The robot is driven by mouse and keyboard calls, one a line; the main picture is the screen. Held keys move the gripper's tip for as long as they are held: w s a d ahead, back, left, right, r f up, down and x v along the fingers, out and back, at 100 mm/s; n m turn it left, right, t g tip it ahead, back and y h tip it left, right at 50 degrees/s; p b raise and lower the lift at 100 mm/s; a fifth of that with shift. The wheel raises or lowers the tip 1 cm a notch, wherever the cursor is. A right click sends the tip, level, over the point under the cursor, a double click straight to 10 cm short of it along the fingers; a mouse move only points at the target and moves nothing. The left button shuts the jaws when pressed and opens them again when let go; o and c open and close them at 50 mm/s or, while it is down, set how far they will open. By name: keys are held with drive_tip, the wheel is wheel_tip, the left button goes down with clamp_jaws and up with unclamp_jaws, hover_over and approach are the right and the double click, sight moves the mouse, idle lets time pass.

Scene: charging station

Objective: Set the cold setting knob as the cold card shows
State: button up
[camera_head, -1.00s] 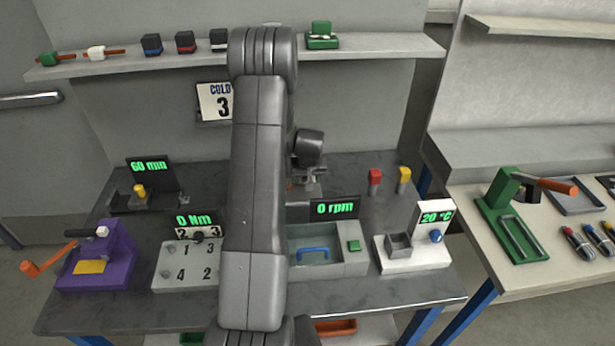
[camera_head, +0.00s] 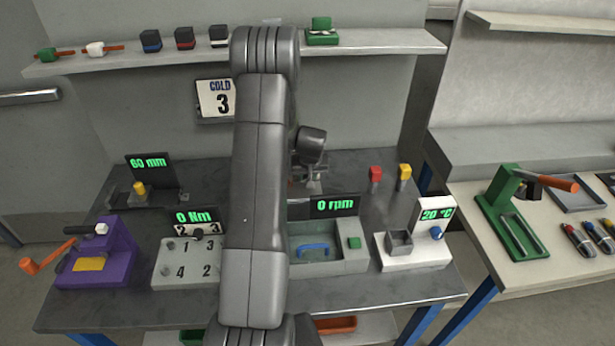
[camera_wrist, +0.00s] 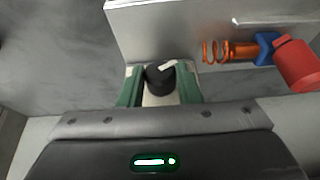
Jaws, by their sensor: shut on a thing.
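The cold card (camera_head: 216,98) hangs on the back wall in the head view and reads "COLD 3". In the wrist view a round black knob (camera_wrist: 158,79) with a white pointer sits between the green fingers of my gripper (camera_wrist: 160,92). The pointer is turned toward the upper right. My gripper is shut on the knob. No scale or numbers around the knob can be read in the wrist view. In the head view my arm hides most of the knob's surroundings.
In the wrist view a pale metal housing (camera_wrist: 190,25) stands beyond the knob, with an orange spring (camera_wrist: 222,52) and a red block (camera_wrist: 298,64) at right. In the head view the bench holds a purple press (camera_head: 100,250) and a numbered plate (camera_head: 185,258).

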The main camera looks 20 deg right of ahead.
drive_tip(key=shift+d+f+b, duration=0.1)
drive_tip(key=shift+f+b, duration=0.1)
drive_tip(key=shift+b, duration=0.15)
drive_tip(key=y+b, duration=0.1)
drive_tip(key=b, duration=0.3)
drive_tip(key=shift+d+f+t+y+b, duration=0.2)
drive_tip(key=shift+t+y+b, duration=0.1)
drive_tip(key=shift+y+b, duration=0.1)
drive_tip(key=y+b, duration=0.1)
drive_tip(key=b, duration=0.1)
drive_tip(key=y+b, duration=0.1)
drive_tip(key=b, duration=0.1)
drive_tip(key=m+t+y+b, duration=0.1)
drive_tip(key=b, duration=0.1)
drive_tip(key=shift+s+d+f, duration=0.1)
drive_tip(key=shift+d, duration=0.15)
drive_tip(key=m+t+y+b, duration=0.1)
drive_tip(key=y+b, duration=0.2)
drive_tip(key=b, duration=0.1)
drive_tip(key=shift+d, duration=0.15)
drive_tip(key=shift+s+m+t+y+b, duration=0.1)
drive_tip(key=shift+m+t+y+b, duration=0.2)
drive_tip(key=shift+t+y+b, duration=0.9)
drive_tip(key=shift+g+y, duration=0.4)
drive_tip(key=shift+g, duration=0.1)
